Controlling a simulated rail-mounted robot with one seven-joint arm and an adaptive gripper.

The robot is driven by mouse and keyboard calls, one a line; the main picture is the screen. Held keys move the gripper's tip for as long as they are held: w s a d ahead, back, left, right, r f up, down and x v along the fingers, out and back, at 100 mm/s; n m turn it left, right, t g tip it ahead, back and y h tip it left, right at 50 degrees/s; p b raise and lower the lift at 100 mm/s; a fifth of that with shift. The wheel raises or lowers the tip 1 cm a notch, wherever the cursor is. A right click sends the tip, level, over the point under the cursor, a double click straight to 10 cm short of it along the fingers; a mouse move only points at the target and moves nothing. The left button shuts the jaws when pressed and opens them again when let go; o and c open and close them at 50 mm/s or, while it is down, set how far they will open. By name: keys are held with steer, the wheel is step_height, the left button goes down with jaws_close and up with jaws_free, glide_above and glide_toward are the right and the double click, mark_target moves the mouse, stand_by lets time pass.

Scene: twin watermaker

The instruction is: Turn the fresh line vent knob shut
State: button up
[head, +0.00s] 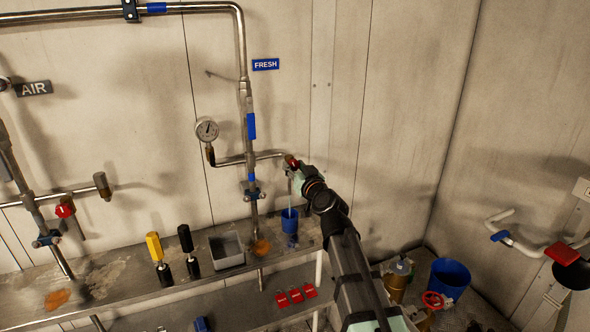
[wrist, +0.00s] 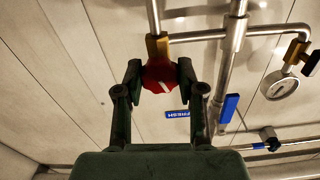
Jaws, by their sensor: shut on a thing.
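The fresh line vent knob is a small red knob (wrist: 158,76) on a brass fitting, with a pale mark on its face. In the head view the knob (head: 291,160) sits at the right end of the short branch off the fresh line, partly hidden by my gripper. My gripper (wrist: 160,72) has one finger on each side of the knob and is shut on it. In the head view my gripper (head: 297,176) reaches the knob from the lower right. A thin pale stream (head: 290,198) shows below the fitting, above a blue cup (head: 289,221).
A pressure gauge (head: 207,130) stands on the branch's left end; the FRESH sign (head: 265,64) is above. Another red knob (head: 65,210) is on the AIR line at left. The bench (head: 120,285) carries a grey bin (head: 227,250) and yellow (head: 155,248) and black (head: 187,242) handles.

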steer(key=shift+m+b, duration=0.4)
steer(key=shift+m, duration=1.8)
steer(key=o, duration=1.1)
steer(key=shift+s, duration=0.15)
steer(key=v, duration=1.1)
steer(key=shift+s+d, duration=0.2)
steer(key=shift+s, duration=0.15)
